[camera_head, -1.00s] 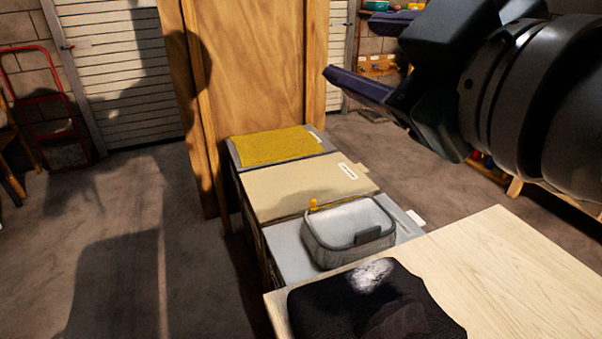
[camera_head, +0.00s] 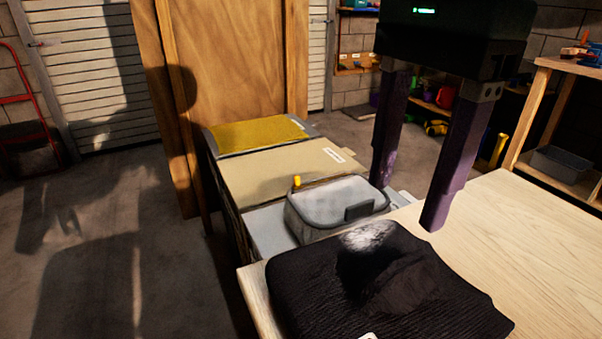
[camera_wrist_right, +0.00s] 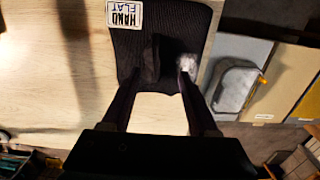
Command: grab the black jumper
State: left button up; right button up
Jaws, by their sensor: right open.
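The black jumper (camera_head: 390,285) lies folded on the light wooden table, with a bright pale patch on its far edge in the head view. It also shows in the right wrist view (camera_wrist_right: 135,45), with a white "HAND FLAT" label on it. My right gripper (camera_head: 405,205) is open and empty, its two purple fingers pointing down above the table by the far side of the jumper. In the right wrist view the gripper (camera_wrist_right: 158,80) has its fingertips over the jumper's near part, apparently above it. My left gripper is not in view.
The wooden table (camera_head: 545,235) is bare to the right of the jumper. A wooden shelf (camera_head: 545,75) stands at the right. Open floor lies left.

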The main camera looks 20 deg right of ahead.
aim_at(404, 264)
jog(key=f, duration=0.1)
jog(key=d+f, duration=0.1)
jog(key=f, duration=0.1)
jog(key=shift+f, duration=0.25)
jog(key=shift+s+d+f, duration=0.15)
jog(key=shift+d+f, duration=0.05)
jog(key=shift+f, duration=1.4)
jog(key=shift+s+d+f, duration=0.1)
jog(key=shift+d+f, duration=0.05)
jog(key=shift+f, duration=1.4)
grip_shut()
